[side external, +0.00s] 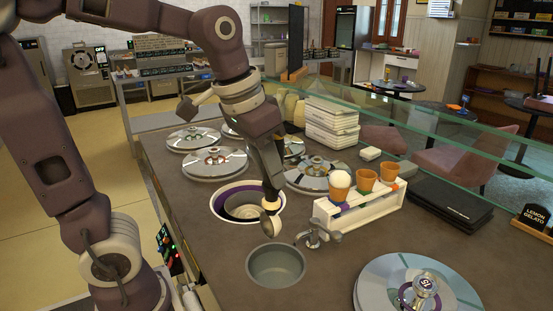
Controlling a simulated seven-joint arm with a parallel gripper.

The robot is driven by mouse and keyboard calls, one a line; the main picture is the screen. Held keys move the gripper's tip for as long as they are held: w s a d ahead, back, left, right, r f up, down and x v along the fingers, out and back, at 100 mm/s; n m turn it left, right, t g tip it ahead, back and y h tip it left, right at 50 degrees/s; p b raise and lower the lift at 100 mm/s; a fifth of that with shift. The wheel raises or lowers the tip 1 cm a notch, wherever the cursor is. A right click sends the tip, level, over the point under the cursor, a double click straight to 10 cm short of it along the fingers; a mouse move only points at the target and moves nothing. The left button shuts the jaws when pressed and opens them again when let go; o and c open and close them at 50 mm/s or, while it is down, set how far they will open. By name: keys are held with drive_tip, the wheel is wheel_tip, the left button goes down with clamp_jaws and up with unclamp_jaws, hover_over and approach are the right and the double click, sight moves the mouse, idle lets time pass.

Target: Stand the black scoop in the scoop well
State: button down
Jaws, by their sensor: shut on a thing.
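My gripper (268,190) is shut on the black scoop and points down over the counter. The scoop's dark handle is hard to tell from my dark fingers. Its pale, shiny head (271,226) hangs below them at the right edge of an open gelato well (221,210) with a purple and white rim. The scoop well (276,282) is a round grey-green basin sunk in the counter, nearer the camera. It looks empty, and the scoop head is behind and above its far rim in the picture. I cannot tell the scoop's exact height.
A metal tap (314,237) stands right of the scoop well. A white holder (345,217) carries cones, one topped with a white ball (341,169). Several lidded wells lie behind, and a large round lid (385,275) is at front right. A glass screen (430,127) runs along the far side.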

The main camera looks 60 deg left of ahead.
wheel_tip(320, 180, down, 17)
drive_tip(key=w+g, duration=0.1)
drive_tip(key=g, duration=0.1)
drive_tip(key=shift+w+g, duration=0.3)
drive_tip(key=shift+w, duration=0.1)
drive_tip(key=c, duration=1.1)
unclamp_jaws()
drive_tip(key=shift+o, duration=0.2)
drive_tip(key=shift+r, duration=0.1)
drive_tip(key=r, duration=0.8)
drive_tip(key=shift+s+r, duration=0.25)
drive_tip(key=shift+r, duration=0.15)
drive_tip(key=s+d+r+t, duration=0.1)
drive_tip(key=s+r+t, duration=0.1)
drive_tip(key=s, duration=0.4)
drive_tip(key=s+d+r+t, duration=0.2)
drive_tip(key=s+r, duration=0.1)
drive_tip(key=s, duration=0.4)
drive_tip(key=shift+s, duration=0.2)
